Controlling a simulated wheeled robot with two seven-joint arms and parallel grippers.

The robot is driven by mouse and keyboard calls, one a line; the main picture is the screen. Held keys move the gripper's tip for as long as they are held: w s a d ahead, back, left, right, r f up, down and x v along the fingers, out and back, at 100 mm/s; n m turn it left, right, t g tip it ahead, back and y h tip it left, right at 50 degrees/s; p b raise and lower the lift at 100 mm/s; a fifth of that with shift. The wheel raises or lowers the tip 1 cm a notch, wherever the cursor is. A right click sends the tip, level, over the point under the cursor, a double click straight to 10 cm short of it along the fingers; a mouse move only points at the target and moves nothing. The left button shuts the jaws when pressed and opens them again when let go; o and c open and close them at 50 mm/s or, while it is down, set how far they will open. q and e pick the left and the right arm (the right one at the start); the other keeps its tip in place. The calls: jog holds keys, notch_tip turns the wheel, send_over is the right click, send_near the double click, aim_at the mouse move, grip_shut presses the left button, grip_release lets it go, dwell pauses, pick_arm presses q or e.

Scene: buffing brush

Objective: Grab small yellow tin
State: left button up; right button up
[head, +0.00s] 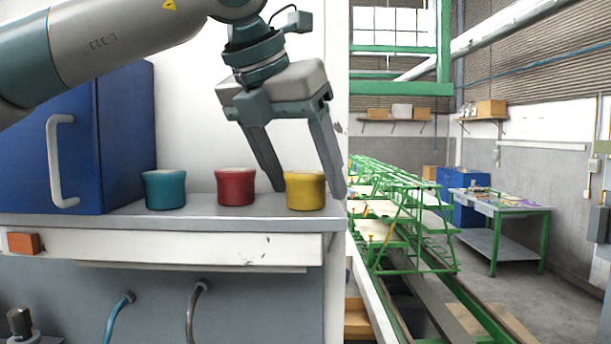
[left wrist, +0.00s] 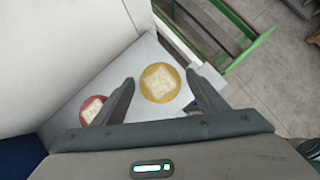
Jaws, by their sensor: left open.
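The small yellow tin (head: 305,191) stands upright near the right end of the grey shelf (head: 120,222). My left gripper (head: 310,193) points down and is open, with one finger on each side of the yellow tin in the head view. In the left wrist view the yellow tin (left wrist: 159,83) shows its pale top between and just beyond the open fingers (left wrist: 160,82). Whether a finger touches it I cannot tell. My right gripper is in neither view.
A red tin (head: 235,187) stands left of the yellow one, close to the left finger, and a teal tin (head: 164,190) stands farther left. A blue cabinet (head: 125,130) fills the shelf's left end. The shelf ends just right of the yellow tin.

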aim_at(311, 172)
pick_arm(q)
jog(key=shift+w+d+f, duration=0.15)
jog(key=shift+w+f, duration=0.15)
jog(key=shift+f, duration=0.2)
jog(key=c, duration=1.1)
jog(key=shift+r, duration=0.1)
jog(key=shift+r+b, duration=0.45)
jog(key=shift+r, duration=0.2)
jog(key=r, duration=0.1)
jog(key=r+b, duration=0.1)
jog(key=s+r, duration=0.1)
jog(key=shift+d+b, duration=0.3)
jog(key=shift+d, duration=0.05)
jog(key=s+d+r+b, duration=0.1)
jog(key=s+d+r, duration=0.1)
jog(key=s, duration=0.1)
jog(key=s+d+r+b, duration=0.1)
jog(key=s+d+r, duration=0.1)
jog(key=s+d+r+b, duration=0.1)
jog(key=s+d+r, duration=0.1)
jog(key=s, duration=0.1)
jog(key=shift+s+d+r, duration=0.1)
jog(key=shift+s+r, duration=0.2)
jog(key=shift+s, duration=0.05)
